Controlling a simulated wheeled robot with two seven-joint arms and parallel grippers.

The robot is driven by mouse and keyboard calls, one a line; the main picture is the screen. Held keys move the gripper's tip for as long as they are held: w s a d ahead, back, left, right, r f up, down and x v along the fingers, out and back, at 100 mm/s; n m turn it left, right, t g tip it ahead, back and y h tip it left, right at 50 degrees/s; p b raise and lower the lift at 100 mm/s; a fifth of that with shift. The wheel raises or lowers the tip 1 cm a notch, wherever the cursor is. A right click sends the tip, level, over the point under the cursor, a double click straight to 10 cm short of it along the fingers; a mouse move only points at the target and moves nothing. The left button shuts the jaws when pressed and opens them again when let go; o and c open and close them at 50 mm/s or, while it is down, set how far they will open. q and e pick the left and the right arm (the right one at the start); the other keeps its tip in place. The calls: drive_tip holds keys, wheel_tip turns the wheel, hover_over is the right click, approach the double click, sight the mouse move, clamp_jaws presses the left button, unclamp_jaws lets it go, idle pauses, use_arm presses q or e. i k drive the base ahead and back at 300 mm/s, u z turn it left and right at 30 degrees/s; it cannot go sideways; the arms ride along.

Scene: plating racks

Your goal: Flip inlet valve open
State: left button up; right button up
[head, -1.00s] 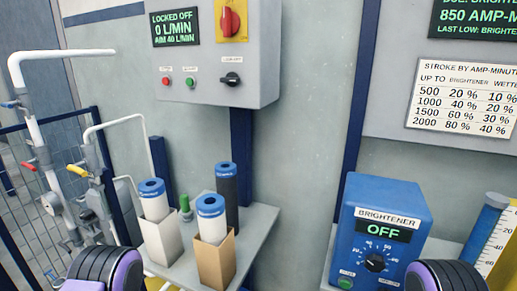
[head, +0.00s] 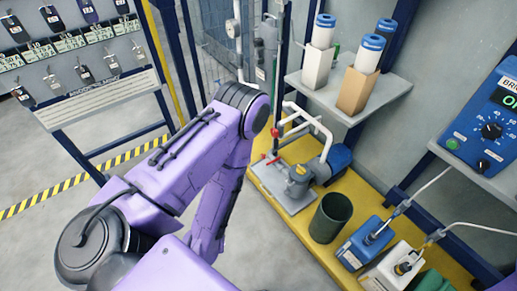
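Pipework with a pump (head: 298,178) stands on the yellow platform in the middle of the head view. Small red valve handles show on it, one higher (head: 277,132) and one lower (head: 268,157). I cannot tell which one is the inlet valve; no label is readable there. My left arm, purple, reaches up from the lower left to its elbow and then down again, left of the pump. Its gripper is not visible. My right gripper is out of view. The arm covers part of the floor and the area left of the pump.
A dark green bin (head: 330,217), a blue container (head: 364,243) and a white container (head: 396,268) with tubes stand on the yellow platform (head: 300,236). A shelf (head: 350,90) holds filter cartridges above.

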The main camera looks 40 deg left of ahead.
sight(277, 159)
drive_tip(key=z, duration=0.75)
drive_tip(key=k, duration=0.15)
drive_tip(key=u, duration=1.6)
drive_tip(key=i, duration=1)
drive_tip(key=u, duration=0.05)
